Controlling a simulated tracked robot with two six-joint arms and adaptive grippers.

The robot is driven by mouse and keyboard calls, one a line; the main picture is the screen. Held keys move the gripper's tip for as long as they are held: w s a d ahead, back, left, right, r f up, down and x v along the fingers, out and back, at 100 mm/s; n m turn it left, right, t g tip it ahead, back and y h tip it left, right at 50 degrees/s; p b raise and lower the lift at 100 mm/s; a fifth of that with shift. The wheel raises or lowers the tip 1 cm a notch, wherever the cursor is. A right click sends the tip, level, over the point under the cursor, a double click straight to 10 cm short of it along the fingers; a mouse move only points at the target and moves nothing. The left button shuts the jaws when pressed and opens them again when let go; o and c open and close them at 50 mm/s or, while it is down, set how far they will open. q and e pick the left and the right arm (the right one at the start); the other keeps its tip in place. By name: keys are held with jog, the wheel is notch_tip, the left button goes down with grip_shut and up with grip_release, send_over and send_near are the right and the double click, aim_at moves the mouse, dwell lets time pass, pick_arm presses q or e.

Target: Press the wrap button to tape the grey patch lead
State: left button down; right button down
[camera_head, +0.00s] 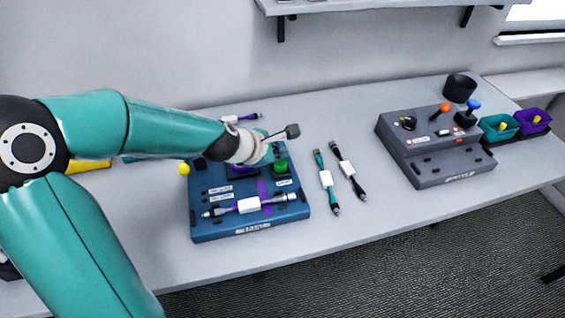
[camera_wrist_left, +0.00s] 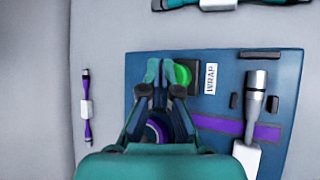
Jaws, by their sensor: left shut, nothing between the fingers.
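The blue wrapping station (camera_head: 205,228) stands on the table, and its blue panel (camera_wrist_left: 285,110) fills the right of the left wrist view. The green wrap button (camera_head: 281,166) is beside the WRAP label, and it also shows in the left wrist view (camera_wrist_left: 183,76). The grey patch lead (camera_head: 275,200) with a white label lies across the station's front over a purple strip; its grey connector (camera_wrist_left: 256,93) shows in the wrist view. My left gripper (camera_wrist_left: 158,76) is shut and empty, its fingertips right beside the button and partly covering its edge. I cannot tell whether they touch. My right gripper is out of view.
A teal lead (camera_head: 325,178) and a black lead (camera_head: 347,168) lie right of the station. A purple lead (camera_wrist_left: 86,107) lies behind it. A grey control box (camera_head: 430,145) and teal and purple bins (camera_head: 531,122) stand further right. The front table strip is clear.

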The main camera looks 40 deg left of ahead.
aim_at(279, 164)
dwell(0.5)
pick_arm(q)
jog(key=shift+f+b, duration=0.35)
jog(key=shift+f, duration=0.05)
jog(key=shift+f+b, duration=0.65)
dwell(0.6)
jog(key=shift+r, duration=0.1)
jog(key=shift+r+p, duration=1)
jog(key=shift+p, duration=0.15)
jog(key=shift+r, duration=0.1)
notch_tip(279, 164, up, 6)
jog(key=p, duration=0.6)
